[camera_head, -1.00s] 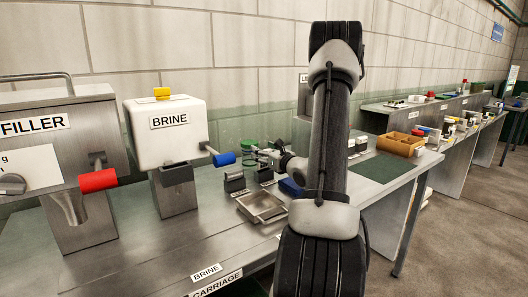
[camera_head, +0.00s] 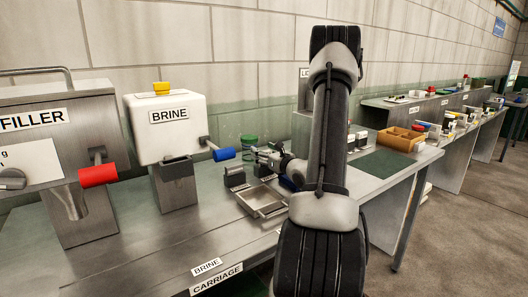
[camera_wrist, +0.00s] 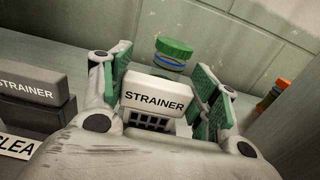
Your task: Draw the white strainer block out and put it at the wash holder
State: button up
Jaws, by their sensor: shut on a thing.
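The white block marked STRAINER (camera_wrist: 155,101) sits between the green-padded fingers of my gripper (camera_wrist: 163,92) in the wrist view. A dark grid part (camera_wrist: 150,123) shows below its label. My gripper is shut on the white block; whether the block is clear of its seat cannot be told. In the head view my gripper (camera_head: 268,158) is low over the bench behind my arm, and the block is too small there to make out. A grey block marked STRAINER (camera_wrist: 27,89) sits in a dark holder (camera_wrist: 35,115) to the left. I cannot identify the wash holder.
A jar with a green lid (camera_wrist: 174,47) stands just behind the white block. A metal tray (camera_head: 250,207) lies in front of the small holders (camera_head: 235,176). The BRINE unit (camera_head: 168,125) with a blue handle (camera_head: 224,154) stands left.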

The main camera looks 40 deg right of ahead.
jog(key=shift+f, duration=1.05)
jog(key=o, duration=1.2)
jog(key=shift+s, duration=0.1)
jog(key=s, duration=1.1)
jog(key=shift+s+a, duration=0.35)
jog(key=shift+s, duration=0.05)
jog(key=shift+s, duration=0.1)
